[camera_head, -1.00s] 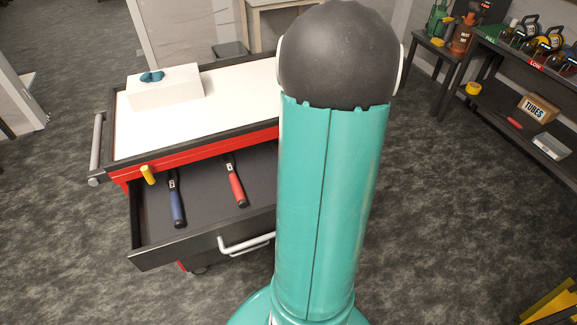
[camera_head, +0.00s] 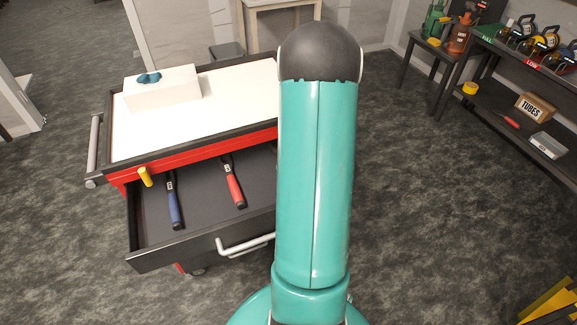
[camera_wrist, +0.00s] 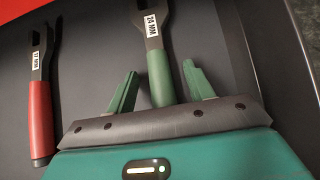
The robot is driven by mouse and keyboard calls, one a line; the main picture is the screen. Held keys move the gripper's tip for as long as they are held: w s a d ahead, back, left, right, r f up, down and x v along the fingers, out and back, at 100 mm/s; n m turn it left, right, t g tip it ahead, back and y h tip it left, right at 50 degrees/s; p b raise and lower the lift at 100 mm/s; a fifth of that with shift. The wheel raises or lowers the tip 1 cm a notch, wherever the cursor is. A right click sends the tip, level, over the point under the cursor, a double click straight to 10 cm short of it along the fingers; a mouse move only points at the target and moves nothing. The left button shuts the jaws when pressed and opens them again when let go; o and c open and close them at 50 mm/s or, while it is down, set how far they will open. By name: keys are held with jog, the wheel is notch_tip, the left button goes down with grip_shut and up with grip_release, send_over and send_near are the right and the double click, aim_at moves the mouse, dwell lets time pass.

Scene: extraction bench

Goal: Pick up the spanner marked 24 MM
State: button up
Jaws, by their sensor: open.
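The spanner marked 24 MM (camera_wrist: 160,75) has a green handle and a dark steel head in the wrist view. It lies in the drawer (camera_wrist: 95,80), its handle running down toward my gripper. My gripper (camera_wrist: 160,70) is open, with one green finger on each side of the handle. I cannot tell how far above the handle the fingers are. The handle's lower end is hidden behind my gripper's body. In the head view my arm hides this spanner and my gripper.
A red-handled spanner marked 17 MM (camera_wrist: 41,115) lies left of my gripper. A blue-handled spanner (camera_head: 173,203) lies farther left in the open drawer. The drawer's handle (camera_head: 245,244) is at its front. A white box (camera_head: 162,90) stands on the cart top (camera_head: 205,115).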

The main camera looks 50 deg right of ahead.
grip_shut()
jog(key=shift+r, duration=0.1)
jog(key=shift+r, duration=0.45)
jog(key=r, duration=0.2)
jog(key=shift+w+a+r, duration=0.1)
jog(key=shift+a+r, duration=0.1)
jog(key=shift+r, duration=0.15)
jog(key=w+a, duration=0.1)
jog(key=a, duration=0.3)
jog(key=w+a, duration=0.2)
jog(key=a, duration=0.3)
jog(key=w+a, duration=0.1)
jog(key=a, duration=0.4)
jog(key=shift+w+a+f, duration=0.1)
jog(key=shift+w+f, duration=0.05)
jog(key=shift+w+a+f, duration=0.1)
jog(key=shift+w+a, duration=0.1)
jog(key=shift+a, duration=0.55)
jog(key=shift+w+a, duration=0.15)
jog(key=shift+a, duration=0.3)
